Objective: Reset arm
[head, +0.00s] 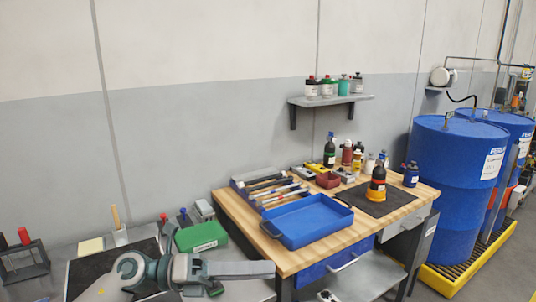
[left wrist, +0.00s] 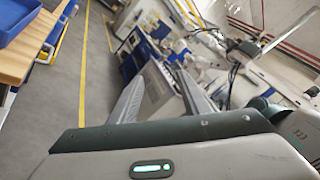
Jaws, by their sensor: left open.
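My left arm comes in from the bottom left of the head view. Its gripper (head: 268,269) points right, in front of the workbench's near left corner, with nothing seen in it. In the left wrist view the two grey fingers of the left gripper (left wrist: 160,77) stand apart, with only distant floor and equipment behind them. My right gripper is in neither view.
A wooden workbench (head: 285,258) bears a blue tray (head: 305,222), tools and bottles. A green box (head: 201,237) stands near my left arm on a grey surface. Blue drums (head: 452,180) stand at right. Open floor (left wrist: 90,95) shows in the wrist view.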

